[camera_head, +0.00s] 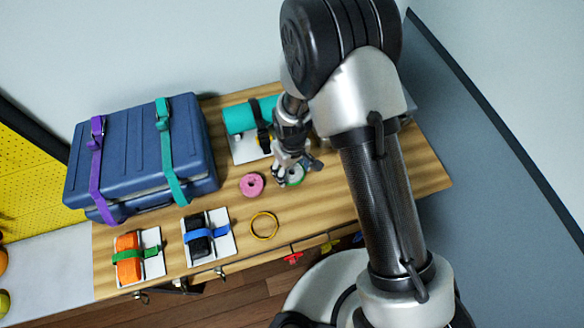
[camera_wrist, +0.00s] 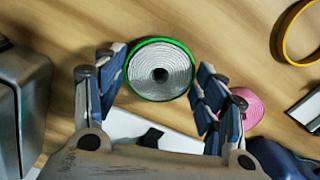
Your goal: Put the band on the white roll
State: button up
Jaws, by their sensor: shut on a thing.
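The white roll (camera_wrist: 172,66) stands on end on the wooden table, its coiled top and dark centre hole facing up in the wrist view. A green band (camera_wrist: 143,46) rings its outer edge; it shows as a green rim in the head view (camera_head: 300,180). How far down the band sits is hidden. My gripper (camera_wrist: 155,92) has one finger on each side of the roll and is shut on the green band around it. In the head view my gripper (camera_head: 296,172) hides part of the roll.
A pink roll (camera_head: 252,185) stands close on the left. A yellow ring (camera_head: 263,225) lies nearer the front edge. A teal roll (camera_head: 240,117) with a dark strap is behind. A blue case (camera_head: 140,150) and strapped orange (camera_head: 128,258) and black (camera_head: 197,235) blocks fill the left.

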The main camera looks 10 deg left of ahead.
jog(key=o, duration=0.7)
jog(key=shift+r+p, duration=2.6)
jog(key=shift+r, duration=1.35)
